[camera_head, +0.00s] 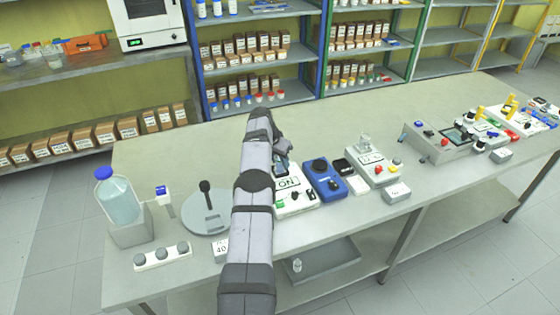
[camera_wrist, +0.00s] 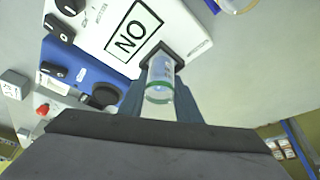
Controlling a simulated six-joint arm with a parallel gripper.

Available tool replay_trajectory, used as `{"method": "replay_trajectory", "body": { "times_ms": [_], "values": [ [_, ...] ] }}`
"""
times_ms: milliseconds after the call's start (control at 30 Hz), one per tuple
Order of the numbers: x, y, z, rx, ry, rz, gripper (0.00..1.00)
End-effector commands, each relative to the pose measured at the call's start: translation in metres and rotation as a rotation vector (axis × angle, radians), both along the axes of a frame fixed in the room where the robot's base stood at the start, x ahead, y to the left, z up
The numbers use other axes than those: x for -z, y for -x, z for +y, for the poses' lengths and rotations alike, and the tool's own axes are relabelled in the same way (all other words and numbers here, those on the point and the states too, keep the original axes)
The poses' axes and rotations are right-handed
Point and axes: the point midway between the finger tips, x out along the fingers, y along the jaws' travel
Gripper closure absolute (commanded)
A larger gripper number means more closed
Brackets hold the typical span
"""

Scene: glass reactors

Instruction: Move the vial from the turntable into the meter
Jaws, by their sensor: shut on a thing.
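The clear vial (camera_wrist: 160,76) with a green ring shows in the wrist view between the two dark fingers of my gripper (camera_wrist: 160,100). My gripper is shut on it. The vial's far end overlaps a dark square socket (camera_wrist: 177,52) on the white meter (camera_wrist: 195,38); I cannot tell how deep it sits. The meter carries a framed "ON" label. In the head view the meter (camera_head: 300,203) stands partly behind my arm, with my gripper (camera_head: 281,163) over its back; the vial is not clear there. The grey turntable (camera_head: 196,224) lies left of my arm.
A blue device (camera_head: 326,187) stands right beside the meter, with a grey device (camera_head: 372,172) beyond it. A bottle with a blue cap (camera_head: 119,200) and a knob strip (camera_head: 162,257) are at the left. The bench behind the meter is clear.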

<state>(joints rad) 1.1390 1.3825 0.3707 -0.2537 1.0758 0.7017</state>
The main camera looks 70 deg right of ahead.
Motion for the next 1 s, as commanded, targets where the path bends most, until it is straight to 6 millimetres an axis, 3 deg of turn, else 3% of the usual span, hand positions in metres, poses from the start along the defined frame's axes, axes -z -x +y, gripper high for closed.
{"method": "replay_trajectory", "body": {
  "times_ms": [400,433,500,700,800,1000],
  "values": [
    [0.0006,-0.0002,-0.0003,0.0,0.001,-0.001,0.89],
    [0.0006,-0.0001,-0.0002,0.0,0.001,-0.001,0.65],
    [0.0006,-0.0001,-0.0002,0.0,0.001,-0.001,0.48],
    [0.0008,-0.0001,-0.0001,0.0,0.001,0.0,0.48],
    [0.0013,0.0,0.0001,0.0,0.0,0.0,0.35],
    [0.0013,0.0001,0.0,0.0,0.0,0.0,0.35]
  ]
}}
